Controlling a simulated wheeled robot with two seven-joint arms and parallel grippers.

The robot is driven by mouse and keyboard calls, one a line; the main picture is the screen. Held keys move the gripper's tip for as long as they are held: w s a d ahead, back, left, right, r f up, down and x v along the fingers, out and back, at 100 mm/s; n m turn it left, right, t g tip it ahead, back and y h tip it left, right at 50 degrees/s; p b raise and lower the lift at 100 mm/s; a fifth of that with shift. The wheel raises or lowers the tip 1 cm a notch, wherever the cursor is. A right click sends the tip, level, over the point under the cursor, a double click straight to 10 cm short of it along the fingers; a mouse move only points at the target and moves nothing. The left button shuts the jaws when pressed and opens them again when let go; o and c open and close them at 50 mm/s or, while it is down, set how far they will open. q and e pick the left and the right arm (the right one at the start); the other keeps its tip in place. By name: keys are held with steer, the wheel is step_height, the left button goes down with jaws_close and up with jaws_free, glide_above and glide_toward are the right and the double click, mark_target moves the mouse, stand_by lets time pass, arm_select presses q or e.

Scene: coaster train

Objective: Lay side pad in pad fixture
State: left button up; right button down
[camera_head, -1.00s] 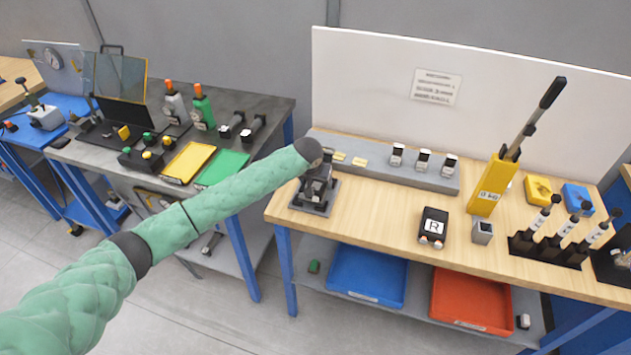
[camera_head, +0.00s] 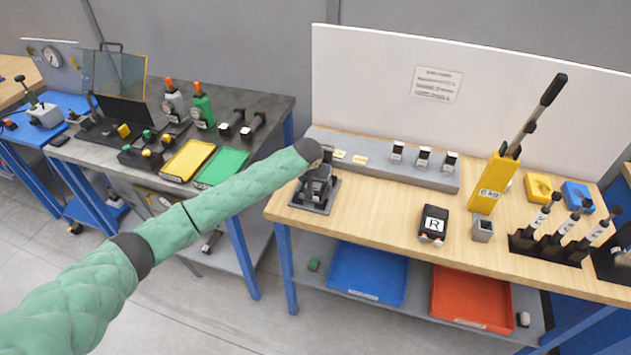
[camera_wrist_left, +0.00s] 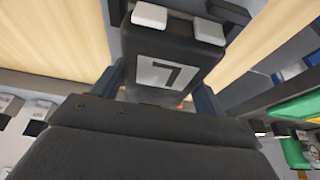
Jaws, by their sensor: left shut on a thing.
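My left gripper (camera_head: 318,182) points down over a dark grey base, likely the pad fixture (camera_head: 302,204), at the left end of the wooden bench. In the left wrist view it is shut on a black side pad (camera_wrist_left: 166,90). The pad has a white label with a dark mark like an upside-down L, and two white blocks (camera_wrist_left: 150,16) at its far end. I cannot tell whether the pad touches the base, as the gripper hides most of it. A similar black pad marked R (camera_head: 433,224) lies on the bench. My right gripper is not in view.
A grey ledge (camera_head: 380,172) with small black-and-white parts runs along the back of the bench. A yellow holder (camera_head: 490,186) with a tall lever and a small grey box (camera_head: 482,231) stand to the right. The bench top between fixture and R pad is clear.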

arm_select(q)
steer(key=shift+f, duration=0.5)
stand_by(0.3)
steer(key=o, duration=1.3)
steer(key=shift+r, duration=0.1)
steer(key=shift+r+p, duration=2.05)
steer(key=shift+r, duration=0.55)
steer(key=shift+r+p, duration=0.55)
steer(key=shift+r, duration=0.8)
